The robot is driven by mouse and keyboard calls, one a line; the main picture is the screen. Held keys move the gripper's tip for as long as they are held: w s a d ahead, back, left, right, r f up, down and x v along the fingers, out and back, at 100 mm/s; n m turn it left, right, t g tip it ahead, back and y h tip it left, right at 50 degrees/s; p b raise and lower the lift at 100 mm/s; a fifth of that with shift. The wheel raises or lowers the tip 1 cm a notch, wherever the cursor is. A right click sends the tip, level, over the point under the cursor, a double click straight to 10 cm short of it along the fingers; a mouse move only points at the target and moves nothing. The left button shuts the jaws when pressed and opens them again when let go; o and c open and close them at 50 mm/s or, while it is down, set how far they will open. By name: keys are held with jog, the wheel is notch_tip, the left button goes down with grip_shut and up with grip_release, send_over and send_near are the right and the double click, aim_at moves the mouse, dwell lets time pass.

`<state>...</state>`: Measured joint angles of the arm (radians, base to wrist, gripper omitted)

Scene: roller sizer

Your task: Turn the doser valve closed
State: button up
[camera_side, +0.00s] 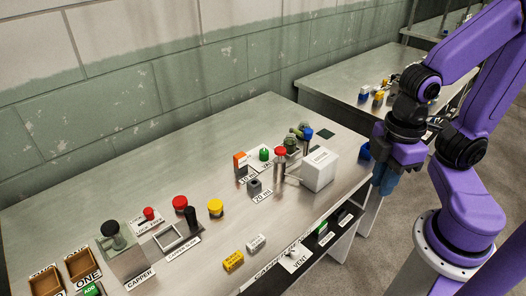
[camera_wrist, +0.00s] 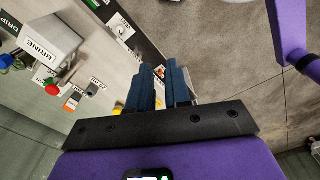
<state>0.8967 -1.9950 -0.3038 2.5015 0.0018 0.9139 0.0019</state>
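My gripper (camera_side: 384,190) hangs in the air to the right of the workbench's front edge, with blue fingers pointing down. In the wrist view my gripper (camera_wrist: 160,66) shows a narrow gap between the two fingers and nothing held. A white box (camera_side: 320,170) stands near the bench's right end; its label reads BRINE in the wrist view (camera_wrist: 48,38). A red-topped metal cylinder (camera_side: 280,165) stands beside it. On the bench front is a small handle on a plate labelled VENT (camera_side: 295,260). I cannot tell which part is the doser valve, or its setting.
A second bench (camera_side: 330,80) stands behind. Open floor lies right of the bench.

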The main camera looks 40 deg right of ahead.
jog(key=o, duration=0.5)
jog(key=shift+w+a+m, duration=0.25)
jog(key=shift+w+m, duration=0.05)
jog(key=shift+w, duration=0.05)
jog(key=shift+o, duration=0.7)
jog(key=w+a+m, duration=0.2)
jog(key=w+m, duration=0.2)
jog(key=w, duration=0.2)
jog(key=w+a+r+m, duration=0.1)
jog(key=w+a+m, duration=0.1)
jog(key=w+m, duration=0.2)
jog(key=shift+w+a+r, duration=0.2)
jog(key=shift+w+a, duration=0.1)
jog(key=shift+w, duration=0.95)
jog(key=m, duration=2.2)
send_over(264, 151)
notch_tip(264, 151, down, 8)
notch_tip(264, 151, down, 17)
jog(key=shift+r, duration=0.1)
jog(key=c, duration=1)
